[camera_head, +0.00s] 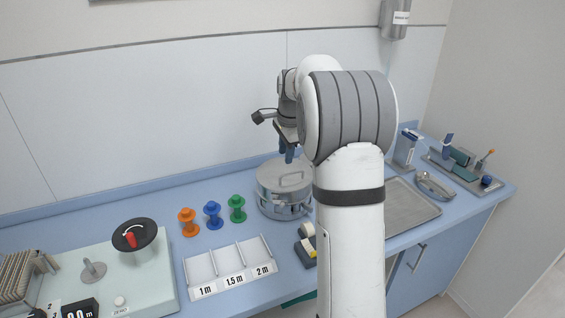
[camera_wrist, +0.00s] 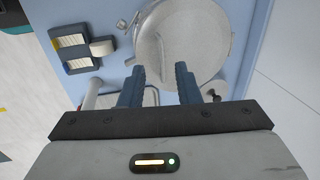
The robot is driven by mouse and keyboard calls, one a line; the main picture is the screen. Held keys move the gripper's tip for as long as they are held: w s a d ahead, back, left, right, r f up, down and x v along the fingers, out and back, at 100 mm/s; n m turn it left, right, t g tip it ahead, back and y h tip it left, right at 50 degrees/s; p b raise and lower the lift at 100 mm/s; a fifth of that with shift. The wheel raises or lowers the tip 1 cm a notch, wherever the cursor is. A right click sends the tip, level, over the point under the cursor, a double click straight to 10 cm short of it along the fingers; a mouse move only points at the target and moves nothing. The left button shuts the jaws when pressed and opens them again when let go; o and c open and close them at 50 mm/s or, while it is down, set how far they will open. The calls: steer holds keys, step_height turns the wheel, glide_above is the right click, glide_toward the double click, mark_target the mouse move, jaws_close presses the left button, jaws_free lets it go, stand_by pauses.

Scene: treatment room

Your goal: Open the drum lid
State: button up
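The drum (camera_head: 284,203) is a round metal container on the blue counter, near its middle. Its lid (camera_head: 272,178) is on, with a thin handle on top. In the wrist view the round lid (camera_wrist: 183,38) fills the upper middle. My gripper (camera_head: 287,152) is above the drum, pointing down. In the wrist view its two blue fingers (camera_wrist: 160,72) are apart with nothing visibly held between them. The fingertips overlap the near side of the lid in that picture; I cannot tell the exact gap. My arm hides the drum's right edge in the head view.
Orange (camera_head: 188,222), blue (camera_head: 213,214) and green (camera_head: 237,208) spools stand left of the drum. A labelled white tray (camera_head: 205,289) and a dark tape holder (camera_head: 303,252) are in front. A metal tray (camera_head: 408,210) lies right, beyond my arm. A wall stands behind.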

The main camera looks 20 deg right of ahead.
steer(key=p, duration=0.1)
glide_above(285, 184)
step_height(285, 184, down, 8)
steer(key=shift+a+r, duration=0.15)
steer(key=shift+r, duration=0.05)
jaws_close()
steer(key=shift+r, duration=0.1)
stand_by(0.5)
